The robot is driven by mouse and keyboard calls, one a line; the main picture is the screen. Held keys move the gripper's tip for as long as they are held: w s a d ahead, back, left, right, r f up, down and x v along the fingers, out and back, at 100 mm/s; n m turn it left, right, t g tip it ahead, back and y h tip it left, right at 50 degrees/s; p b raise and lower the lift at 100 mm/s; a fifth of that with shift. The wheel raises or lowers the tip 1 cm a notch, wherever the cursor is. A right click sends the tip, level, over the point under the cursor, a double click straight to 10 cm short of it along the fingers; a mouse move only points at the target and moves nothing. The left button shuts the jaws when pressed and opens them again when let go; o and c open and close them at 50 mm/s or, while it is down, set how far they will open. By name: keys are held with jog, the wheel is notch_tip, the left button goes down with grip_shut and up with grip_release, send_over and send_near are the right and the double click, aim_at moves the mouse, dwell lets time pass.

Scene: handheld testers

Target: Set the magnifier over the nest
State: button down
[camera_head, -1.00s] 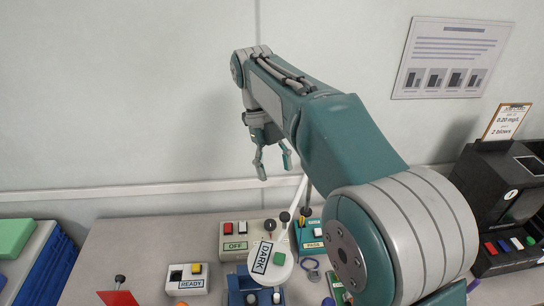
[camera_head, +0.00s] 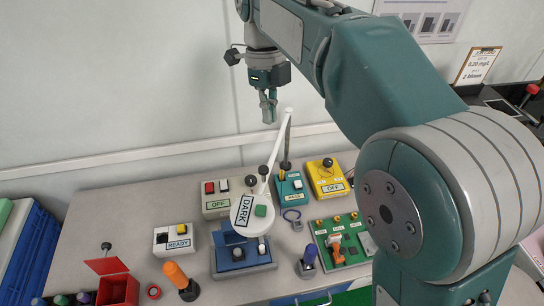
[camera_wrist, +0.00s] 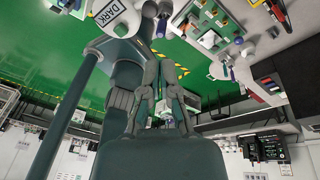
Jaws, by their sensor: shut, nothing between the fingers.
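The magnifier is a white round head (camera_head: 250,226) with a DARK label and a green button, on a white arm (camera_head: 280,142) slanting up to a dark post. Its head also shows at the top of the wrist view (camera_wrist: 122,22). In the head view it overlaps the upper part of a blue block (camera_head: 228,262), which looks like the nest; the head hides part of it. My gripper (camera_head: 269,119) is shut and empty, in the air just left of the top of the magnifier arm. Its fingers (camera_wrist: 158,62) also show in the wrist view. I cannot tell whether they touch the arm.
Boxes marked OFF (camera_head: 217,207) and READY (camera_head: 172,239) stand left of the magnifier. A teal box (camera_head: 290,184), a yellow box (camera_head: 327,182) and a green board (camera_head: 345,238) stand right. An orange-handled tool (camera_head: 178,275) and red box (camera_head: 118,288) are in front. Bare table lies at left.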

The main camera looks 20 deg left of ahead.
aim_at(260, 169)
jog(key=s+d+f+n+t+y, duration=0.15)
jog(key=s+d+n+y, duration=0.25)
jog(key=d, duration=0.5)
jog(key=a+f, duration=0.6)
jog(key=f, duration=0.3)
jog(key=shift+w+a+f+t, duration=0.35)
jog(key=shift+t, duration=0.1)
jog(key=a, duration=0.3)
jog(key=shift+s+a, duration=0.1)
jog(key=shift+a, duration=0.2)
